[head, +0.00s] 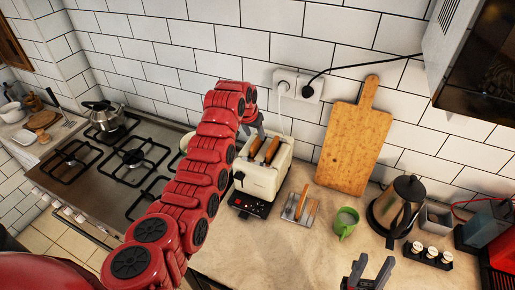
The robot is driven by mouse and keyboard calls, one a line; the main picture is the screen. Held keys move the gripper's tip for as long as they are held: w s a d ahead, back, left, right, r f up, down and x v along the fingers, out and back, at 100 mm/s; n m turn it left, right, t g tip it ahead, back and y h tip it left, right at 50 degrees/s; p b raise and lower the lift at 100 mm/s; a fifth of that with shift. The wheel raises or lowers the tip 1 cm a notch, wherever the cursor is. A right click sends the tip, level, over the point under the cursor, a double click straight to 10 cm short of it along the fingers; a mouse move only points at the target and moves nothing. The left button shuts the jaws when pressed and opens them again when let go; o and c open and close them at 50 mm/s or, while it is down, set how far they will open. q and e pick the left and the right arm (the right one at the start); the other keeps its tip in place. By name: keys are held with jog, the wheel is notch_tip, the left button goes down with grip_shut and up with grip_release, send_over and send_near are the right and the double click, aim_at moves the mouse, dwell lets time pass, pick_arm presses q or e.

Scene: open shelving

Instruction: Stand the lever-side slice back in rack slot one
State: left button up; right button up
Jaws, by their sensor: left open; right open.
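The cream toaster (263,181) stands on the counter with two brown slices in its top, a left slice (257,146) and a right slice (272,150). My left gripper (258,124) is open just above and behind the toaster's slots, partly hidden by my red arm. My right gripper (371,268) is open and empty at the front of the counter.
A black scale-like pad (247,205) lies at the toaster's front. Right of the rack stand a green mug (345,222), a steel kettle (399,207) and a spice holder (428,256). A cutting board (353,145) leans on the wall. The stove (105,165) is at left.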

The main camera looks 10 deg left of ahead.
aim_at(257, 138)
pick_arm(q)
jog(key=shift+w+d+f, duration=0.1)
jog(key=shift+w+f, duration=0.15)
jog(key=shift+f, duration=0.25)
jog(key=shift+x, duration=0.9)
jog(key=shift+b+x, duration=0.9)
jog(key=shift+w+f, duration=0.2)
jog(key=shift+r, duration=0.1)
jog(key=shift+f+b, duration=0.3)
jog(key=shift+b, duration=0.35)
jog(key=shift+c, duration=0.2)
grip_shut()
